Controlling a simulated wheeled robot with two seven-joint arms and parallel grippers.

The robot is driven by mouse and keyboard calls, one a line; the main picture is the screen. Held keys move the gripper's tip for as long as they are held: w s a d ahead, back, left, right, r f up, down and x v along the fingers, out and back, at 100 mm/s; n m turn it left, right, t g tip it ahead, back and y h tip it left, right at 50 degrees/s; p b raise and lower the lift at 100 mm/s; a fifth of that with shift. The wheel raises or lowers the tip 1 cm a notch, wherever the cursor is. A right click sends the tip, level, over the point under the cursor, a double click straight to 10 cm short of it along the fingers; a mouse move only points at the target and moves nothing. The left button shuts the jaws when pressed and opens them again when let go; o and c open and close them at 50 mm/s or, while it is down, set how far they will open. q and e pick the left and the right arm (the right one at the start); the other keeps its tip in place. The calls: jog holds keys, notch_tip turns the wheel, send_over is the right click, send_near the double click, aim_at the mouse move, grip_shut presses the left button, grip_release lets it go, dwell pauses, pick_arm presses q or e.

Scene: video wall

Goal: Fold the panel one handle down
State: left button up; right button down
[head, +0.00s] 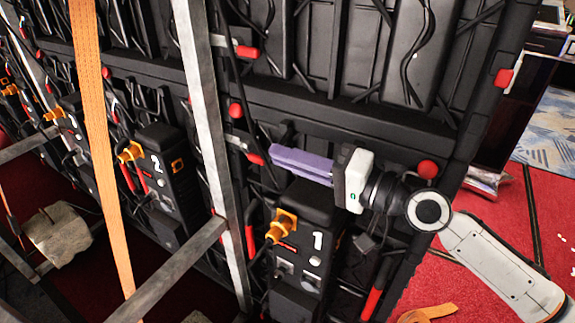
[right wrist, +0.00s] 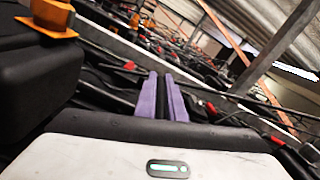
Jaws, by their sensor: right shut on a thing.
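Panel one is the black unit marked "1" (head: 318,240), with an orange connector (head: 284,225) on its front, right of centre in the head view. Just above it, a black handle with a red end (head: 256,159) sticks out level with my fingertips. My right gripper (head: 272,156), with purple fingers, reaches in from the right over the top of the unit. The fingers are shut on the handle, which they partly hide. In the right wrist view the purple fingers (right wrist: 163,82) lie close together, with a red end (right wrist: 130,66) just left of their tips. My left gripper is not in view.
A grey metal post (head: 208,130) stands just left of the handle, with a slanting bar (head: 175,270) joined to it. An orange strap (head: 95,130) hangs further left. A second unit marked "2" (head: 160,185) stands left of the post.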

jog(key=shift+d+f+n, duration=0.1)
jog(key=shift+f+n, duration=0.05)
jog(key=shift+n, duration=0.15)
jog(key=shift+b, duration=0.35)
jog(key=c, duration=1.9)
grip_release()
jog(key=shift+o, duration=0.2)
